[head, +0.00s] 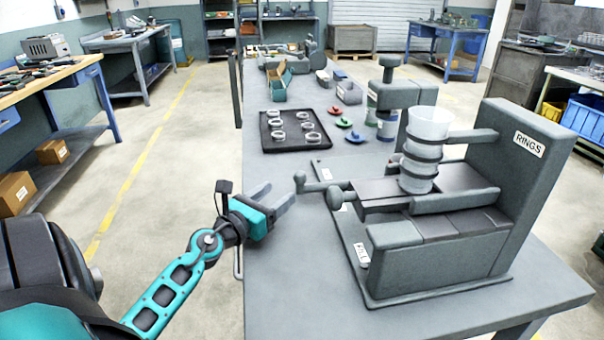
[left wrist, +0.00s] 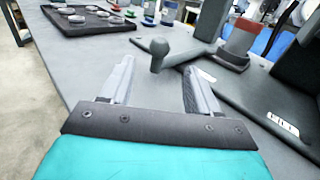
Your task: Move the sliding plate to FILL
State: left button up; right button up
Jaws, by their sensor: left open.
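The ring grinder (head: 520,195) stands on the right part of the bench, with a RINGS sign on its upright. Its sliding plate (head: 378,203) is a dark flat piece between the rails, under a white cup with dark rings (head: 428,130). A ball-ended handle (head: 315,186) sticks out to the left of the plate. In the left wrist view the handle's ball (left wrist: 159,46) lies just beyond the fingertips. My left gripper (head: 280,193) is open and empty, left of the handle and apart from it. The lettering on the small base labels (head: 362,254) is unreadable. My right gripper is not seen.
A black tray (head: 290,147) with several pale rings lies behind the gripper on the bench (head: 290,290). Red, green and blue small pieces (head: 343,122) lie beside it. The front left of the bench top is clear.

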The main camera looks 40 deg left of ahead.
aim_at(296, 180)
pick_arm(q)
jog(key=w, duration=0.6)
jog(key=w+a, duration=0.1)
jog(key=w, duration=0.3)
grip_shut()
dwell(0.4)
